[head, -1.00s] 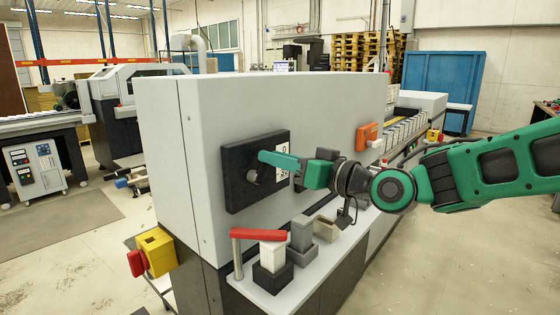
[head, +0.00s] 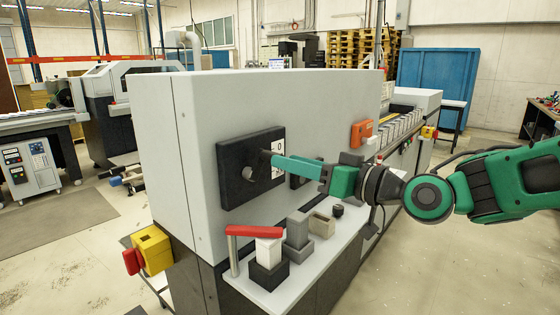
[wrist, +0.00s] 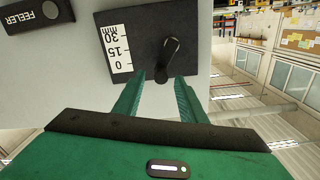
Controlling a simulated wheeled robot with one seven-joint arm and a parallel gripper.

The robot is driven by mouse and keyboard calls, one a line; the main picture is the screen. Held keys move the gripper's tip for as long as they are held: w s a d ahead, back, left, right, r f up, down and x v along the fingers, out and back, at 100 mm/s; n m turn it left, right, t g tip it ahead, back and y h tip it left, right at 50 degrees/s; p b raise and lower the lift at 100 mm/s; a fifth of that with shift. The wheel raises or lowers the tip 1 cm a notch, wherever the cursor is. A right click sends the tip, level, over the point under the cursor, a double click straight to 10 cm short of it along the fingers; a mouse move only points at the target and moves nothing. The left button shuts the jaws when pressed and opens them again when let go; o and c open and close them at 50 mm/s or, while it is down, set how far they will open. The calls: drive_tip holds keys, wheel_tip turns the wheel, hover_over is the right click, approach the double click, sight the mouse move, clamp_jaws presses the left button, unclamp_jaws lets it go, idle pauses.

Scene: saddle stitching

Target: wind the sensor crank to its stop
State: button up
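The sensor crank (head: 249,173) is a small black crank on a black panel (head: 232,192) on the side of the grey machine. In the wrist view the crank (wrist: 170,48) slants across the panel, beside a white scale (wrist: 115,48) marked 0, 15 and 30 mm. My gripper (head: 274,160) has green fingers pointing at the panel. In the wrist view my gripper (wrist: 157,77) is open, with its fingertips apart around the near end of the crank in the picture. I cannot tell whether either finger touches it.
A black block labelled FEELER (wrist: 35,14) sits beside the panel. An orange box (head: 362,132) is on the machine to the right.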

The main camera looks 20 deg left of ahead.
drive_tip(key=v, duration=0.4)
drive_tip(key=shift+s+d, duration=0.15)
drive_tip(key=shift+d, duration=0.25)
drive_tip(key=shift+f, duration=0.1)
